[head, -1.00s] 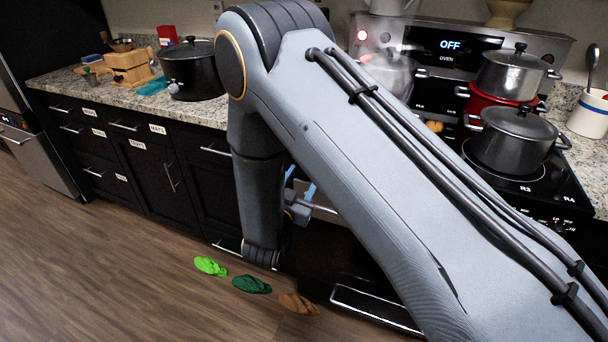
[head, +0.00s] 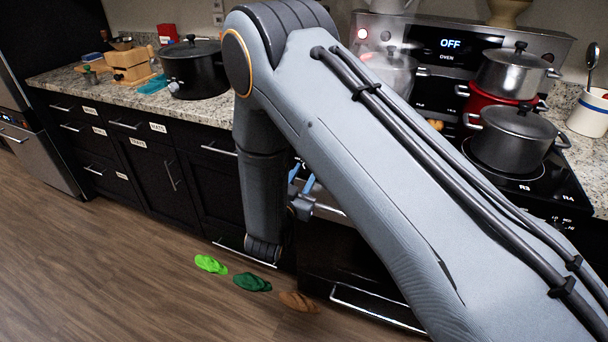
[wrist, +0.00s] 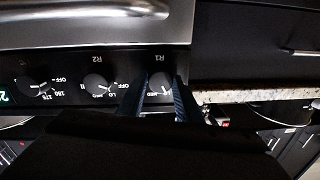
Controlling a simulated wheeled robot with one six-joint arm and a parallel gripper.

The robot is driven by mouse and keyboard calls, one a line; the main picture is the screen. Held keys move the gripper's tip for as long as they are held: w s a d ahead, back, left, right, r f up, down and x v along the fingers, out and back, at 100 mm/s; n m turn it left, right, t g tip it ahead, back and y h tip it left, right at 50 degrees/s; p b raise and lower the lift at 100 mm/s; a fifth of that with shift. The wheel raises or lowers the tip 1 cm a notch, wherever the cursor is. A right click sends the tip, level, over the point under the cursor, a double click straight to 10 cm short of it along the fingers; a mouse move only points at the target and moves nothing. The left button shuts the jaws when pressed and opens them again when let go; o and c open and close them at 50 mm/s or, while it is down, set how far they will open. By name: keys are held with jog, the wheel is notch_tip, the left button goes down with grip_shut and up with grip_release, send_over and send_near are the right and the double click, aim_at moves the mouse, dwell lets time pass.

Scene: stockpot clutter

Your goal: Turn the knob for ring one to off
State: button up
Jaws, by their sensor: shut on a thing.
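The knob for ring one (wrist: 159,83), under the label R1, is on the dark stove front panel, upside down in the wrist view. My gripper (wrist: 160,88) has its two blue fingers on either side of this knob, shut on it. The fingers cover parts of the printed scale; MED shows between them, and I cannot read the knob's exact setting. In the head view my gripper (head: 303,188) is low at the stove front, partly behind my arm; the ring one knob is hidden there.
The R2 knob (wrist: 96,87) and an oven temperature knob (wrist: 34,87) sit to the left in the wrist view. A grey pot (head: 513,142) stands on the cooktop. A black stockpot (head: 193,70) stands on the left counter. Slippers (head: 252,282) lie on the floor.

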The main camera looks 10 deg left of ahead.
jog(key=n+p, duration=0.1)
jog(key=n, duration=0.3)
jog(key=shift+r, duration=0.1)
jog(key=shift+n+g+p, duration=0.3)
jog(key=shift+n+p, duration=0.3)
jog(key=shift+n, duration=1.4)
jog(key=o, duration=1)
jog(key=shift+o, duration=0.2)
jog(key=shift+s, duration=0.1)
jog(key=b+v, duration=0.1)
jog(key=v, duration=0.6)
jog(key=shift+s+b, duration=0.3)
